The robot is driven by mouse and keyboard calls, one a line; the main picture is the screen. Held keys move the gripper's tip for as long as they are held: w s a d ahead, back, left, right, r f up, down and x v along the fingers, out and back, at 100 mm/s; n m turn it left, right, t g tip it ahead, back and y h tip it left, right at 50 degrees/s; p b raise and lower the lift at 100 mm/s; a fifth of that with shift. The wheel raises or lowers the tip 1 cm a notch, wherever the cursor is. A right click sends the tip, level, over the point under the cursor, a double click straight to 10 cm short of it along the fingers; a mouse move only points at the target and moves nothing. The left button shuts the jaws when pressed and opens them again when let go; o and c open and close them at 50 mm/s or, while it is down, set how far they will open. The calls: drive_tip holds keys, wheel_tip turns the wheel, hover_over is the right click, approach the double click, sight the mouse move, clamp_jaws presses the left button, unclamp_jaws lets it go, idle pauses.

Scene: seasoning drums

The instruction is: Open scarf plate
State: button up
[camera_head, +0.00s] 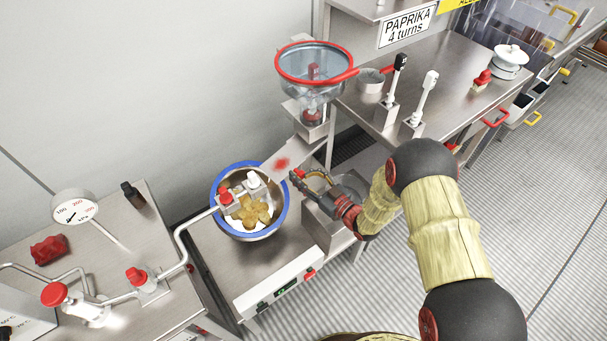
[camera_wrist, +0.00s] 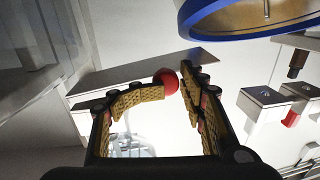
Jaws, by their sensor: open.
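A flat pale plate (camera_head: 290,158), which I take to be the scarf plate, slopes between the hopper stand and the blue-rimmed bowl. It has a red patch on it. My gripper (camera_head: 312,180) is just right of the plate, its fingers reaching toward it. In the wrist view, a red round knob (camera_wrist: 167,82) appears at the opening between the fingertips of my gripper (camera_wrist: 176,86), in front of a grey plate edge (camera_wrist: 140,68). The fingers are apart and hold nothing; I cannot tell whether they touch the knob.
The blue-rimmed bowl (camera_head: 281,213) holds brown pieces and stands left of my gripper; its rim (camera_wrist: 225,30) is close in the wrist view. A clear hopper (camera_head: 303,88) with a red rim stands above. A steel counter (camera_head: 455,80) lies to the right.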

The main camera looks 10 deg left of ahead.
drive_tip(key=shift+s+f, duration=0.1)
drive_tip(key=shift+s, duration=0.05)
drive_tip(key=v, duration=1.1)
drive_tip(key=shift+d, duration=0.4)
drive_tip(key=shift+s, duration=0.15)
drive_tip(key=shift+c, duration=0.3)
